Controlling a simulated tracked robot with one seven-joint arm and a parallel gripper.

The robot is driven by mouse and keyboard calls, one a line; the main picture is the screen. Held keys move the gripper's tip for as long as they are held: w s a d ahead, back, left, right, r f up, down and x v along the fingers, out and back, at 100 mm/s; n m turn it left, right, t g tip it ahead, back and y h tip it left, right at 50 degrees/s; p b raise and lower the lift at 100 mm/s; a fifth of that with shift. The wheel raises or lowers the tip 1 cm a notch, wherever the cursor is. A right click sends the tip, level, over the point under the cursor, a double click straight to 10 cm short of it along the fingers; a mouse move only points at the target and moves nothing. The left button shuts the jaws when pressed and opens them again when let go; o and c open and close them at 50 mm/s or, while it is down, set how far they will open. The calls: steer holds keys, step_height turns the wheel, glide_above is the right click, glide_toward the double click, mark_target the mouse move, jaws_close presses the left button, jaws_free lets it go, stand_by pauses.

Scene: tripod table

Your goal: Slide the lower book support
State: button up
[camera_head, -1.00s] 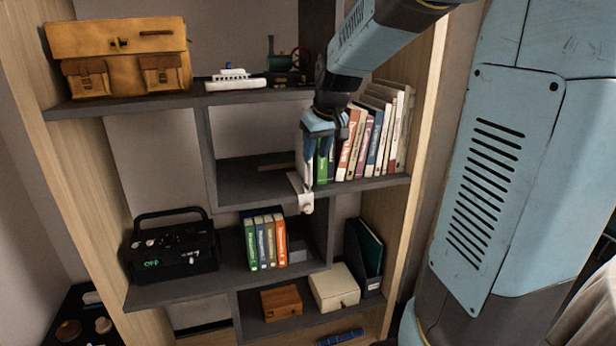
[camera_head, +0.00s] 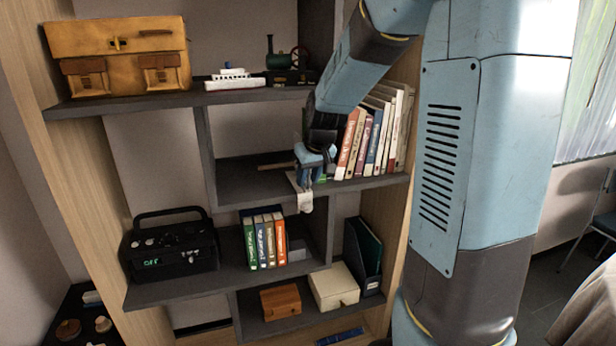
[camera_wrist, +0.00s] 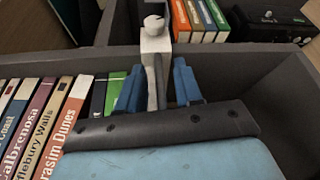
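The pale book support (camera_head: 303,196) is clamped at the front edge of the middle shelf, at the left end of a row of books (camera_head: 368,140). My gripper (camera_head: 308,178) is low over the shelf at the support. In the wrist view, its blue fingers (camera_wrist: 158,90) are on either side of the plate, with gaps visible, so it looks open. In the head view my gripper hides most of the plate.
The middle shelf (camera_head: 240,185) is mostly clear left of the support. A lower shelf holds several books (camera_head: 265,240) and a black radio (camera_head: 170,250). The upper shelf (camera_head: 150,103), with a toy ship (camera_head: 235,80), is above and left of my arm.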

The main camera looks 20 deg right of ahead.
jaws_close()
stand_by(0.3)
